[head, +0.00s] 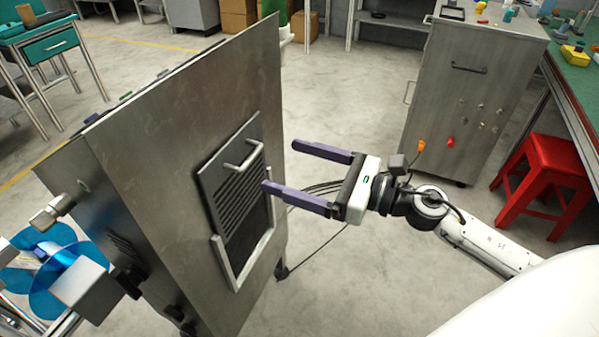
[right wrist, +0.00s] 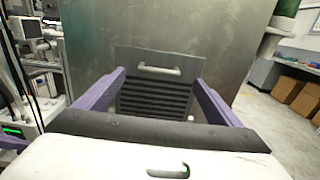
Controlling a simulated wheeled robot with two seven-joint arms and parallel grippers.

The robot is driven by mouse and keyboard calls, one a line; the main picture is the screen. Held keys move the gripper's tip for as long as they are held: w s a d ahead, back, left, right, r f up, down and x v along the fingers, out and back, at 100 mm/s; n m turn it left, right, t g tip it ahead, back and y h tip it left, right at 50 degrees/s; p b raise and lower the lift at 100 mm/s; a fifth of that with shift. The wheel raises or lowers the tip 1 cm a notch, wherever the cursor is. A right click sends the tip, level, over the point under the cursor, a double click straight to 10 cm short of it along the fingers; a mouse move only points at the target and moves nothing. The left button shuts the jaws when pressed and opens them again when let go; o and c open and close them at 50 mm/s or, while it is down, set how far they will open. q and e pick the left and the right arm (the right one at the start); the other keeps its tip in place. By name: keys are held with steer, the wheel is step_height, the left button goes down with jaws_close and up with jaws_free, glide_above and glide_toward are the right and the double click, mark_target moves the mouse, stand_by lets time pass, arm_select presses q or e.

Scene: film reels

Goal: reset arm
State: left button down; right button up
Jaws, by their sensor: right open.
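My right gripper (head: 293,169) is open and empty, with its two purple fingers spread apart. It is in mid-air to the right of the large grey metal cabinet (head: 165,110), fingers pointing toward the cabinet's side. That side has a slatted dark panel (head: 235,200) with a white handle (head: 244,157). In the right wrist view the panel (right wrist: 155,97) and its handle (right wrist: 159,71) show between the two fingers (right wrist: 160,95), with nothing gripped.
Blue film reels (head: 45,262) are at the lower left. A grey wheeled cabinet (head: 455,90) stands at the back right, with a red stool (head: 545,165) beside it. Black cables (head: 318,187) run behind the gripper. The concrete floor between the cabinets is mostly clear.

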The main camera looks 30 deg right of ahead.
steer(key=shift+s+d, duration=0.4)
steer(key=shift+s, duration=0.1)
steer(key=s+d+f+m+t+h, duration=0.15)
steer(key=f+m+h, duration=0.25)
steer(key=f+m, duration=0.55)
steer(key=s+f+m+h, duration=0.2)
steer(key=f+m+h, duration=0.25)
steer(key=m, duration=1.05)
steer(key=s+a+f+m+g, duration=0.3)
steer(key=s+a+f+m, duration=0.1)
steer(key=s+f+m, duration=0.3)
steer(key=s+a+f+m+g, duration=0.4)
steer(key=s+f+m, duration=0.3)
steer(key=f+m, duration=0.2)
steer(key=shift+s+a+f+m, duration=0.15)
steer(key=shift+s+a+m, duration=0.05)
steer(key=shift+m, duration=0.25)
